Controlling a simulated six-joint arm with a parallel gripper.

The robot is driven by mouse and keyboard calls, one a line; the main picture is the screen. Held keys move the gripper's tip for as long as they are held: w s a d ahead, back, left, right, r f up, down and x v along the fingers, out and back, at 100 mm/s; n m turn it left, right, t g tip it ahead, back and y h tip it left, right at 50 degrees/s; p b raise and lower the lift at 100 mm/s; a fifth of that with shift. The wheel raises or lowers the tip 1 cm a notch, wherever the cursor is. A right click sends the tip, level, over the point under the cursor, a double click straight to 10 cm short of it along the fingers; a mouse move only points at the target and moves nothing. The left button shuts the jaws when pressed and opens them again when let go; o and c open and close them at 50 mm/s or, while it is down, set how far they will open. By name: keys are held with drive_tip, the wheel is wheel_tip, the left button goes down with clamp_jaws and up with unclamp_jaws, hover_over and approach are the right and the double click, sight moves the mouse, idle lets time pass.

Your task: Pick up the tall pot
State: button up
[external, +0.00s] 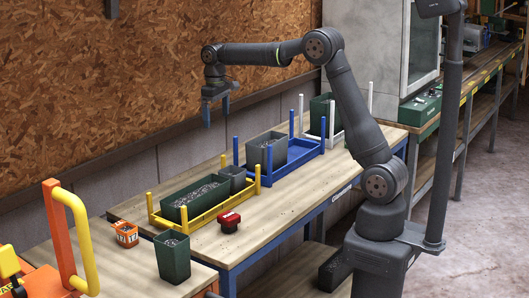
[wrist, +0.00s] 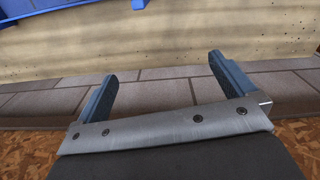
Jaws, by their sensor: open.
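Several pots could be the tall pot; I cannot tell which one is named. A dark grey pot (external: 267,152) stands in the blue rack (external: 308,152). Another dark green pot (external: 321,112) stands in the white rack at the back. My gripper (external: 216,112) is open and empty, pointing down, high near the wall behind the blue rack. No pot shows there.
A yellow rack (external: 203,208) holds a long green planter (external: 194,198) and a small grey pot (external: 233,178). A red object (external: 230,221) sits in front of it. The racks have upright corner posts.

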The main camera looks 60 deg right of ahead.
drive_tip(key=shift+c, duration=0.2)
drive_tip(key=c, duration=0.6)
drive_tip(key=shift+o, duration=0.2)
drive_tip(key=shift+r, duration=0.1)
